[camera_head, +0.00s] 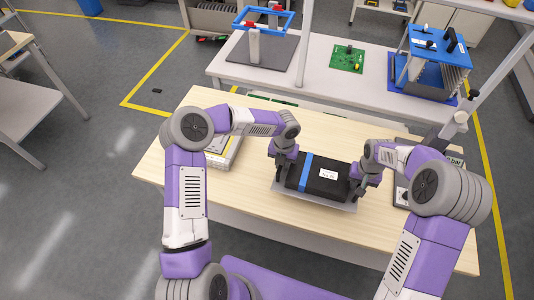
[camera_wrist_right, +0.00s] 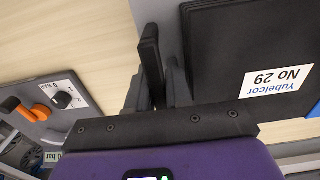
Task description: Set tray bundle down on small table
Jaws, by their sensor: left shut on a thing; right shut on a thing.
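The tray bundle is a black stack (camera_head: 318,181) with a blue band and a white label, on a grey base plate (camera_head: 312,201). It is over the middle of the light wooden small table (camera_head: 255,205); I cannot tell whether it touches the top. My left gripper (camera_head: 281,164) is shut at the bundle's left end. My right gripper (camera_head: 359,188) is shut at its right end. In the right wrist view my right gripper's fingers (camera_wrist_right: 158,72) are beside the black stack (camera_wrist_right: 225,50), whose label reads "Yubelcor No 29". The exact contact is hidden.
A grey-framed device (camera_head: 225,150) lies left of the bundle on the table. A panel with orange and black knobs (camera_wrist_right: 45,110) is right of it. Behind stands a white workbench (camera_head: 318,75) with a green board (camera_head: 347,59) and blue fixtures. Bare wood lies in front.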

